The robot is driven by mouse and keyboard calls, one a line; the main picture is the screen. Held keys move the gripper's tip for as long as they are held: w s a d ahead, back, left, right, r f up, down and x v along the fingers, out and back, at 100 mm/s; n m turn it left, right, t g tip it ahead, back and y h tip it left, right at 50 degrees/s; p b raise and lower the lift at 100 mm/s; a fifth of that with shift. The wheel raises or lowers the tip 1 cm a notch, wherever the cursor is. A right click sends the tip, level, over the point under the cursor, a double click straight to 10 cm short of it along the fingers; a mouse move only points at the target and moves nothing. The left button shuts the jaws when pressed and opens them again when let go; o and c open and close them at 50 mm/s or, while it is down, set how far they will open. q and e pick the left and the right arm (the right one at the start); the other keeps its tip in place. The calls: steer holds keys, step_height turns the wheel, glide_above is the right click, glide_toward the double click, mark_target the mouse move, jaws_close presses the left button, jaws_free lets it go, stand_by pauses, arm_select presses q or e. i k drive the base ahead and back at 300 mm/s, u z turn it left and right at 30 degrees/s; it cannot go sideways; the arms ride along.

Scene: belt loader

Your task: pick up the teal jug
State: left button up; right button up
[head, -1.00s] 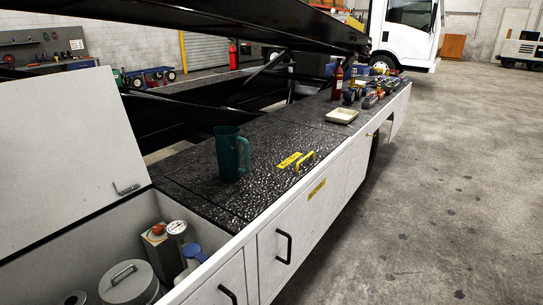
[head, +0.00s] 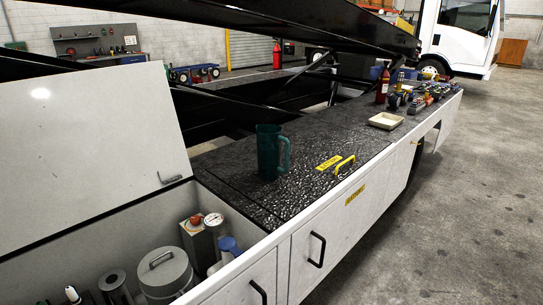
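The teal jug (head: 268,152) stands upright on the black textured top of the loader's side deck (head: 225,168). Its handle is on the right side, toward the yellow deck handle. Nothing touches the jug. Neither of my grippers shows in the head view.
An open compartment (head: 110,240) at lower left holds a lidded metal canister (head: 165,272) and other items; its white lid (head: 80,130) stands raised. A yellow handle (head: 344,165) is right of the jug. A shallow tray (head: 386,121) lies farther back. Black beams (head: 300,40) slant overhead.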

mark_target(269, 138)
steer(key=z, duration=1.6)
steer(key=i, duration=2.65)
steer(key=u, duration=4.25)
steer(key=i, duration=0.5)
steer(key=z, duration=0.1)
